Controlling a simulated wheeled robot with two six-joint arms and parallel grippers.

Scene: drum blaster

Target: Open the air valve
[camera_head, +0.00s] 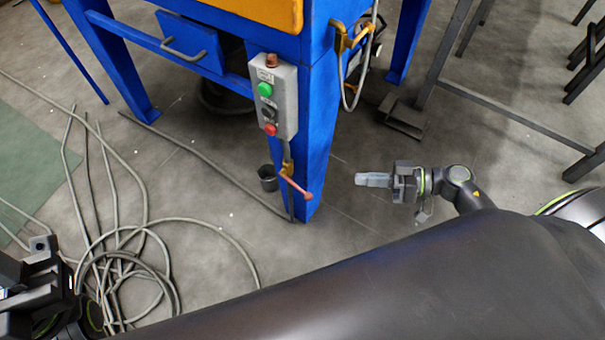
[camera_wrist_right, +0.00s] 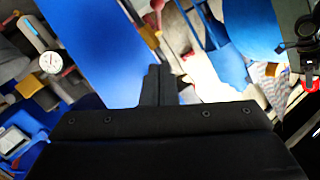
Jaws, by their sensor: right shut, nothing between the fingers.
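The air valve (camera_head: 295,187) has a red lever on a brass-coloured fitting, low on the blue machine's front leg, below the control box. The lever slants down to the right. My right gripper (camera_head: 362,180) is to the right of the lever, apart from it, shut and empty, with its fingers pointing left. In the right wrist view its dark fingers (camera_wrist_right: 159,84) are together. A red and yellow fitting (camera_wrist_right: 149,34) shows above them; I cannot tell if it is the same valve. My left gripper (camera_head: 50,280) is at the lower left, partly cut off; its jaws are unclear.
The blue machine (camera_head: 316,130) carries a grey control box (camera_head: 280,98) with green and red buttons. A small dark cup (camera_head: 268,178) sits beside the leg. Loose hoses (camera_head: 130,262) lie on the floor at left. A grey metal frame (camera_head: 515,115) stands at right. Floor between gripper and leg is clear.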

